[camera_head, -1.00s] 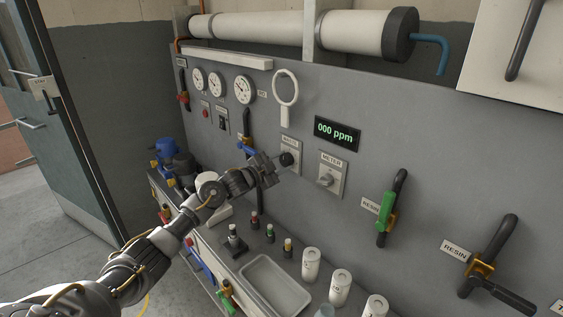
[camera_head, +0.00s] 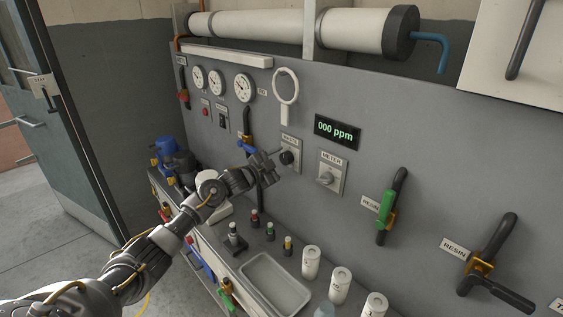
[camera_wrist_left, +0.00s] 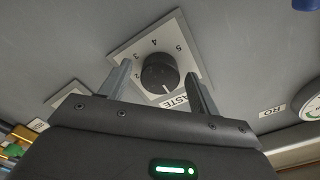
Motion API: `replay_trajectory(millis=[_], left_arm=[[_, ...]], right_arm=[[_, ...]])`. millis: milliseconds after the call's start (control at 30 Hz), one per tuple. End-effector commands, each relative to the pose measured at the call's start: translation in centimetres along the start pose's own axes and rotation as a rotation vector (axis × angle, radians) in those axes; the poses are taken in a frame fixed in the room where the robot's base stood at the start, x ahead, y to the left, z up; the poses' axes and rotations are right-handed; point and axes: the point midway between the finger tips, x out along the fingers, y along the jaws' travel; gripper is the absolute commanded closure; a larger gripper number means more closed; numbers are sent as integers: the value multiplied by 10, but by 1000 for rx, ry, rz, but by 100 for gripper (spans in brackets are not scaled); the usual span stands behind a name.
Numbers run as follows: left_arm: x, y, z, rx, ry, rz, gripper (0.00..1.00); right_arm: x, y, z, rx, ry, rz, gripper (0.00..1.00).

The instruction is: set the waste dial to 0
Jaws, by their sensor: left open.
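The waste dial has a round black knob (camera_head: 287,158) on a pale square plate on the grey panel. In the left wrist view the knob (camera_wrist_left: 159,72) sits on its plate with the numerals 2 to 5 visible and part of the WASTE label. A white mark on the knob points toward the label side; the numeral there, if any, cannot be read. My left gripper (camera_head: 274,160) is open just in front of the knob, one finger on either side of it in the wrist view. It appears clear of the knob. My right gripper is out of view.
The meter knob (camera_head: 325,178) is just right of the dial, under a display (camera_head: 337,131) reading 000 ppm. Below are small bottles, a tray (camera_head: 272,287) and white canisters (camera_head: 311,262).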

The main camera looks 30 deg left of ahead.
Motion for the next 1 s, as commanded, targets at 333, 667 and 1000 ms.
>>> replay_trajectory(millis=[333,667,1000], left_arm=[[-26,2,3,3,0,0,38],[-89,2,3,3,-1,1,38],[-109,0,0,0,0,0,38]], right_arm=[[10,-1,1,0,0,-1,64],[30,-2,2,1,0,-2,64],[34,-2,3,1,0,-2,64]])
